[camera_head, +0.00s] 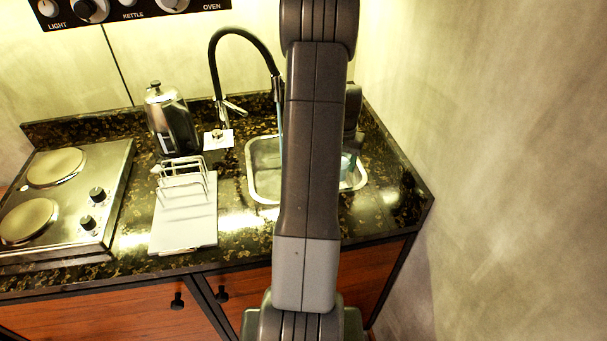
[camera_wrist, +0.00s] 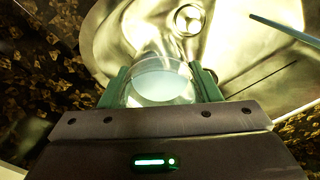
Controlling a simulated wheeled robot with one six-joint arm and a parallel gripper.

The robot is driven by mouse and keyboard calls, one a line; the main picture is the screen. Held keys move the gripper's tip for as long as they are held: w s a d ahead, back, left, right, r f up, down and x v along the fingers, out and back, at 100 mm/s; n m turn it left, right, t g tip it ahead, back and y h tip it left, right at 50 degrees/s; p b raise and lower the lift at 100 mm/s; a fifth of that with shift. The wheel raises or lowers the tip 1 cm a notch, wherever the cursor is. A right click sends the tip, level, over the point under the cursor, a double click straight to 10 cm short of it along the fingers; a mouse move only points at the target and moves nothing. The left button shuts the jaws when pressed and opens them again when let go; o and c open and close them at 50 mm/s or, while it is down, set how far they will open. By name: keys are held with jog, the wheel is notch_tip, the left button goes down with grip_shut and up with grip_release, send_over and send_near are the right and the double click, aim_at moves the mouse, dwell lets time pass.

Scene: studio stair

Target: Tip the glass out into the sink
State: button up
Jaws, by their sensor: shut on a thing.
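The clear glass (camera_wrist: 158,72) is held between the green fingers of my gripper (camera_wrist: 161,88) in the wrist view. A pale, smooth disc shows inside it; I cannot tell whether this is liquid or the glass's base. The glass is over the metal sink (camera_wrist: 110,35), whose round drain shows just beyond it. I cannot tell its exact tilt. In the head view the sink (camera_head: 262,180) is partly covered by my arm.
A black arched tap (camera_head: 232,35) rises behind the sink. A thin bluish rod or stream (camera_wrist: 284,28) crosses the wrist view. Left of the sink are a kettle (camera_head: 172,120), a rack (camera_head: 183,180) on a white board (camera_head: 183,228) and a hob (camera_head: 62,190). A wall (camera_head: 490,180) stands right.

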notch_tip(320, 180, down, 4)
jog(key=shift+f+b, duration=0.1)
jog(key=shift+b, duration=0.3)
jog(key=a+h+b, duration=0.1)
jog(key=b, duration=0.1)
jog(key=shift+h+b, duration=0.35)
jog(key=shift+h, duration=0.05)
jog(key=shift+s+a+r+t+h+b, duration=0.15)
jog(key=shift+a+r+h+b, duration=0.4)
jog(key=shift+h+b, duration=0.45)
jog(key=shift+s+a+r+t+h+b, duration=0.1)
jog(key=shift+a+r+h+b, duration=0.2)
jog(key=shift+a+h+b, duration=0.65)
jog(key=shift+s+a+r+t+h+b, duration=0.15)
jog(key=shift+a+r+h+b, duration=0.4)
jog(key=shift+b, duration=0.75)
jog(key=shift+h, duration=0.4)
jog(key=shift+a+r+h+b, duration=0.35)
jog(key=shift+h+b, duration=0.15)
jog(key=shift+h, duration=0.3)
jog(key=shift+r+t+h, duration=0.3)
jog(key=shift+r+h, duration=0.25)
jog(key=shift+h, duration=0.75)
